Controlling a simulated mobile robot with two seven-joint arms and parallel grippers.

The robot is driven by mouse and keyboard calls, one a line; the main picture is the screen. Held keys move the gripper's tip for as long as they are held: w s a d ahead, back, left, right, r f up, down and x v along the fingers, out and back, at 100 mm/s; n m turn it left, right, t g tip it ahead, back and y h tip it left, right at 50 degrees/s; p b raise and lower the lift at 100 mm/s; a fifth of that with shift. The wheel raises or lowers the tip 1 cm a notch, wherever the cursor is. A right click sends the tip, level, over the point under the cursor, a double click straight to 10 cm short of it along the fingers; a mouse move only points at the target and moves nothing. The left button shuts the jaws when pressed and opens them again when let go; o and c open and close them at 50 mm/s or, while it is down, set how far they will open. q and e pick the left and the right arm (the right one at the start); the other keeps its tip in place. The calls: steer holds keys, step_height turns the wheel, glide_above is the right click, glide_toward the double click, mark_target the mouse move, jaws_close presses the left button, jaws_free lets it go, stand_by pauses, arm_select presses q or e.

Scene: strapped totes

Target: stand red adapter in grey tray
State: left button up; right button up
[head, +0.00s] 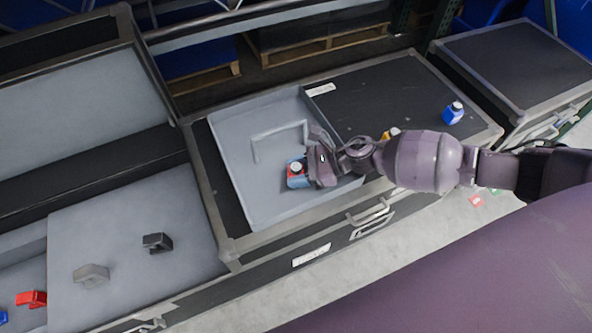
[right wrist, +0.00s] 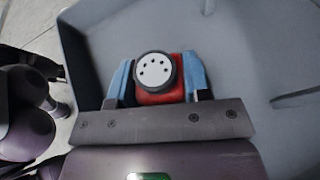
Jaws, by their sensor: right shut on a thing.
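The red adapter (head: 296,167) has a round dark-rimmed cap with a pale, dotted face. It is over the near-middle part of the grey tray (head: 235,178), within its walls, with its cap facing up. I cannot tell whether it touches the tray floor. My right gripper (head: 297,176) is shut on it. In the right wrist view, the adapter (right wrist: 159,98) sits between the two blue fingertips of the gripper (right wrist: 160,85), and its lower part is hidden by the gripper body. My left gripper is not in view.
The tray has a raised bracket-shaped outline (head: 256,146) on its floor. A blue item with a white cap (head: 453,113) stands on the dark case lid at right. A yellow item (head: 390,134) shows behind my arm. Black, grey and red pieces lie on the left.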

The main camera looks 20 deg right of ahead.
steer(key=shift+f, duration=0.25)
steer(key=o, duration=1)
steer(key=shift+r, duration=0.1)
steer(key=shift+c, duration=0.2)
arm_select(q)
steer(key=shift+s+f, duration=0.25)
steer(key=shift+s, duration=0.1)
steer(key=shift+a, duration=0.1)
arm_select(e)
steer(key=shift+d+r, duration=0.2)
steer(key=shift+r, duration=0.1)
steer(key=p+v, duration=0.1)
steer(key=v, duration=0.9)
steer(key=shift+v, duration=0.85)
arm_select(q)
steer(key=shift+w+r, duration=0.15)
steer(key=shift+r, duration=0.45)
arm_select(e)
steer(key=shift+f, duration=0.15)
